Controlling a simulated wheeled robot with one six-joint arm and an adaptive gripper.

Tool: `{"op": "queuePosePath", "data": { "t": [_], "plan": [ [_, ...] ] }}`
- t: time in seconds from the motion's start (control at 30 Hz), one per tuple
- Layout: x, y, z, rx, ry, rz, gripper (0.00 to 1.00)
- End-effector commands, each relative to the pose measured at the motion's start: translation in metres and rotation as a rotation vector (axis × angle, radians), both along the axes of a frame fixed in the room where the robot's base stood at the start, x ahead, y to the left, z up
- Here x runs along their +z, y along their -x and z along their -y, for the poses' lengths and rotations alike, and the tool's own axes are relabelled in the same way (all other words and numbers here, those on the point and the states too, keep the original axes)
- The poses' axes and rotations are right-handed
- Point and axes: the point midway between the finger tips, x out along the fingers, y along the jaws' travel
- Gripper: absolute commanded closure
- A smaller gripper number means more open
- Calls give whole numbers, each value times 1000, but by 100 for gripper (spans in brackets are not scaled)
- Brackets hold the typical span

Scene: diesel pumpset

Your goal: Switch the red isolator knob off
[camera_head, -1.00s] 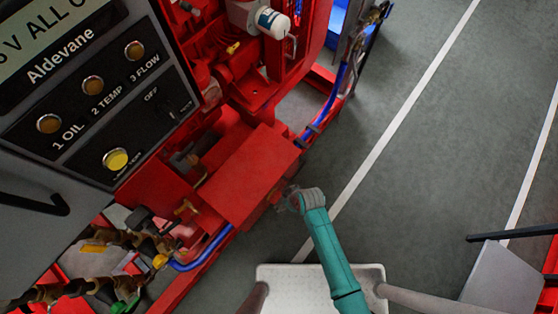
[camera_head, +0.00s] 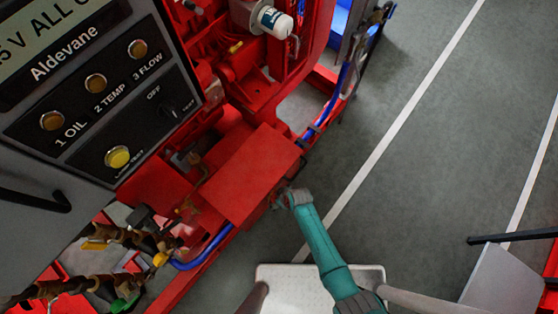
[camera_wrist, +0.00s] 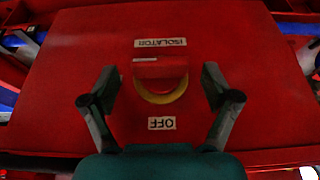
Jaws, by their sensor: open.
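The red isolator knob (camera_wrist: 160,68) sits on the face of a red box (camera_wrist: 85,50) in the wrist view, with a yellow ring (camera_wrist: 162,96) around its lower part. An ISOLATOR label (camera_wrist: 160,42) is above it and an OFF label (camera_wrist: 161,123) below it, both upside down. My gripper (camera_wrist: 160,83) is open and empty, one finger on each side of the knob, with a gap to both. In the head view my gripper (camera_head: 284,199) is at the front side of the red box (camera_head: 250,175); the knob cannot be made out there.
A control panel (camera_head: 100,105) with amber lamps and a dark selector switch stands at the left. Blue hoses (camera_head: 205,252) and valves run below the box. A white floor line (camera_head: 400,115) crosses open grey floor at the right.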

Motion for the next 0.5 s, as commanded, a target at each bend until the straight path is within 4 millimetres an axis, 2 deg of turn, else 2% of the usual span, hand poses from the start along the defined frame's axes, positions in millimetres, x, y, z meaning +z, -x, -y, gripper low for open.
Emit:
{"op": "queuePosePath", "data": {
  "t": [0.1, 0.33, 0.5],
  "plan": [
    [0, 0, 0, 0, 0, 0, 15],
    [0, 0, 0, 0, 0, 0, 72],
    [0, 0, 0, 0, 2, 1, 72]
  ]
}}
